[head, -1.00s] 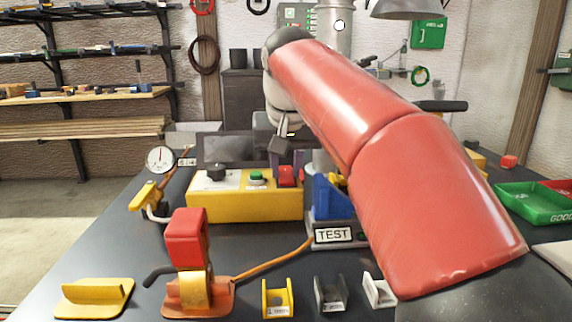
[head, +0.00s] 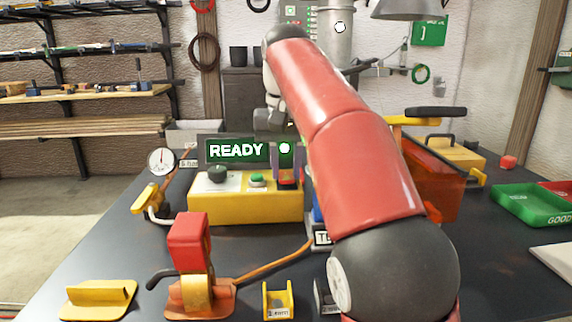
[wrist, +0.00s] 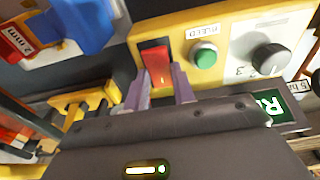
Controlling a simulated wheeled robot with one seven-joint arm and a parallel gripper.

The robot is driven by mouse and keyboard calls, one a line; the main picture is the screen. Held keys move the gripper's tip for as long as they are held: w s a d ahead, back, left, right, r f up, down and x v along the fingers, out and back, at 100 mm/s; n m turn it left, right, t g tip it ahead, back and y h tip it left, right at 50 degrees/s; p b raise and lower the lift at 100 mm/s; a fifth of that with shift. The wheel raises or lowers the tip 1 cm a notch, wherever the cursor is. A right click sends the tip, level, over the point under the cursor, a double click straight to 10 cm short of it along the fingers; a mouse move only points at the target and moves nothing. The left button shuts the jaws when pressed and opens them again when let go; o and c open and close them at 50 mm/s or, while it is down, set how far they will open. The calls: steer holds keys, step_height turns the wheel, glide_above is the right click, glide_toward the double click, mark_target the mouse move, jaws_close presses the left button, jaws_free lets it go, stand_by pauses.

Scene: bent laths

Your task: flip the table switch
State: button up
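The yellow control box (head: 245,207) stands on the dark table with a black knob (head: 217,174), a green button (head: 257,181) and a red rocker switch (head: 288,184). In the wrist view the lit red switch (wrist: 156,62) lies just beyond my gripper (wrist: 160,86). Its two purple fingers are apart, one toward each side of the switch, with nothing held between them. I cannot tell whether they touch the switch. In the head view my gripper (head: 286,170) is above the switch and partly covers it. The screen (head: 236,151) behind the box is green and reads READY.
A red-topped orange clamp (head: 188,245), a yellow bracket (head: 98,298) and a small yellow cradle (head: 278,300) stand at the front. A gauge (head: 161,161) is left of the box. Green (head: 525,206) and red trays are at the right.

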steer(key=o, duration=0.4)
steer(key=shift+o, duration=0.2)
